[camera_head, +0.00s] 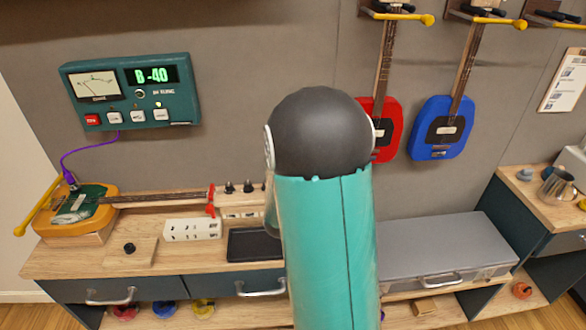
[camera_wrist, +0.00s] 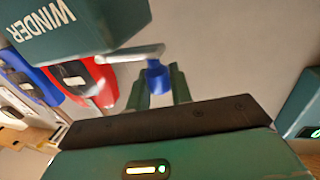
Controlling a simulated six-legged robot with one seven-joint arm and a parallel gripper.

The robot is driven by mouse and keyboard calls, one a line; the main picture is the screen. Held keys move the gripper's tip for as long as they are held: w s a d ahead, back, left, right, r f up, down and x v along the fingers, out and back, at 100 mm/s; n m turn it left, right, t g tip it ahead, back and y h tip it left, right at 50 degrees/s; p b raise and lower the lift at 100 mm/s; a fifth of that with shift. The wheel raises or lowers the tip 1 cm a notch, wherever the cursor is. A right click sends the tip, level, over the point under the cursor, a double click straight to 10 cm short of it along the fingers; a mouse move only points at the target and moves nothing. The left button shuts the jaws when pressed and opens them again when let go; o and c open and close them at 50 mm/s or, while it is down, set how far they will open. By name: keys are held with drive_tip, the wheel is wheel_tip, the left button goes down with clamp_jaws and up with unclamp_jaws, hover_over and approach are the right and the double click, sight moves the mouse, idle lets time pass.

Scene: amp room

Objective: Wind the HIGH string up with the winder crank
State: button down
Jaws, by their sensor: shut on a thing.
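In the wrist view, a dark green box marked WINDER (camera_wrist: 75,25) shows at the upper left. A pale grey crank arm (camera_wrist: 130,54) reaches from it to a blue knob (camera_wrist: 156,80). My gripper (camera_wrist: 160,88) is shut on the blue crank knob, a green finger on either side. In the head view, my arm hides the gripper and winder. An orange and green guitar (camera_head: 80,213) lies on the bench at the left, its neck pointing right. I cannot single out the HIGH string. The teal wall tuner (camera_head: 135,92) reads B -40 in green.
A red guitar (camera_head: 384,125) and a blue guitar (camera_head: 443,125) hang on the wall. A white block (camera_head: 192,229), black tray (camera_head: 254,244) and grey case (camera_head: 435,250) sit on the bench (camera_head: 70,262). A purple cable (camera_head: 88,150) joins tuner and guitar.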

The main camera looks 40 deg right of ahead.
drive_tip(key=shift+w+d+r+m+g+h, duration=0.1)
drive_tip(key=shift+w+m+g+h, duration=0.15)
drive_tip(key=shift+m+g+h, duration=0.3)
drive_tip(key=shift+w+d+m+g+h, duration=0.1)
drive_tip(key=shift+w+m+g+h, duration=0.25)
drive_tip(key=shift+g, duration=0.3)
drive_tip(key=shift+s+m+g, duration=0.1)
drive_tip(key=shift+m+g, duration=0.2)
drive_tip(key=c, duration=1.3)
unclamp_jaws()
drive_tip(key=shift+d, duration=0.1)
drive_tip(key=shift+o, duration=0.2)
drive_tip(key=v, duration=1.4)
drive_tip(key=shift+f, duration=0.3)
